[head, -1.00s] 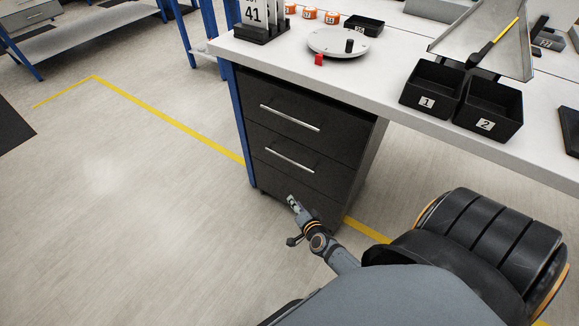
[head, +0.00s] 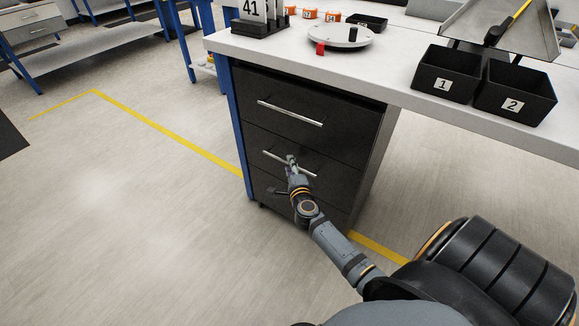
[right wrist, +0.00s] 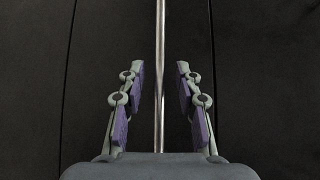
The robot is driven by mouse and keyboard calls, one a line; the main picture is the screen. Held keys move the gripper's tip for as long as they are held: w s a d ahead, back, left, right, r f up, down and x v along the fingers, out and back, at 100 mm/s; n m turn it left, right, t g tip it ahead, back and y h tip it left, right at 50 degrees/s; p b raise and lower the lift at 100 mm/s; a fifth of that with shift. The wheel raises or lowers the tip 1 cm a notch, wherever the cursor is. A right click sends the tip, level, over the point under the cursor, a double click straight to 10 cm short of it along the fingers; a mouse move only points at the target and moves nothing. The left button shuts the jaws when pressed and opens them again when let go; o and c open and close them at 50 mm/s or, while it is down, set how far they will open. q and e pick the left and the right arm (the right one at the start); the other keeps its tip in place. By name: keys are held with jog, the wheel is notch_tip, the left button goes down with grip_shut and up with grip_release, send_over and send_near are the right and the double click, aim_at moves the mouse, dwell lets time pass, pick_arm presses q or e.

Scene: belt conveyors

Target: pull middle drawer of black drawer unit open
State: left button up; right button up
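The black drawer unit (head: 262,140) stands under the left end of the workbench, with its drawers looking shut. The middle drawer (head: 330,163) has a silver bar handle (head: 270,153), which my right gripper partly covers in the head view. My right gripper (head: 291,160) is at this handle. In the right wrist view the handle (right wrist: 160,60) runs straight between the two open fingers (right wrist: 160,95), with a gap on both sides. The top drawer's handle (head: 290,113) is above. The bottom drawer is partly hidden by my right arm. My left gripper is not in view.
The white workbench top (head: 390,75) overhangs the unit and carries black bins (head: 445,75) numbered 1 and 2, a round plate (head: 340,37) and a red block (head: 320,48). A blue bench leg (head: 232,120) stands left of the unit. The floor to the left is clear.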

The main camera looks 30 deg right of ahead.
jog(key=shift+x, duration=0.9)
grip_shut()
